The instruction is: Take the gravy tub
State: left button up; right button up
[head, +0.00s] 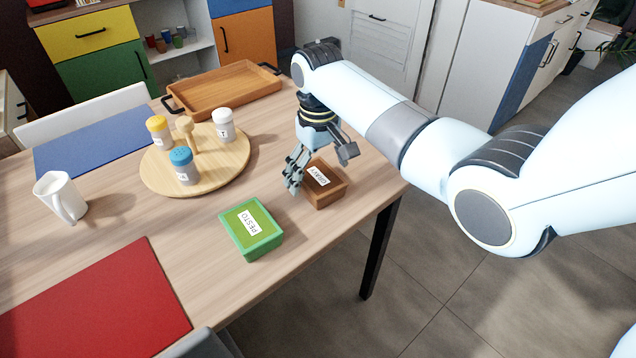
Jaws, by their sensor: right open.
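The gravy tub (326,191) is a small brown box with a white label on its lid, near the right edge of the wooden table. The label is partly readable. My right gripper (318,174) is open and points down over the tub. One finger is at the tub's left side and the other is above its far right side. I cannot tell whether the fingers touch it. Part of the lid is hidden behind the gripper. My left gripper is not in view.
A green pesto tub (263,247) stands just left and nearer. A round wooden board (222,178) holds several shakers. A wooden tray (220,92) lies behind, a white mug (58,197) at left. The table (190,245) is bare between the pesto tub and a red mat (105,305).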

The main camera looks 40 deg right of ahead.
notch_tip(320, 180, down, 2)
jog(key=shift+c, duration=0.4)
jog(key=c, duration=1.1)
jog(key=shift+c, duration=0.7)
jog(key=shift+r, duration=0.2)
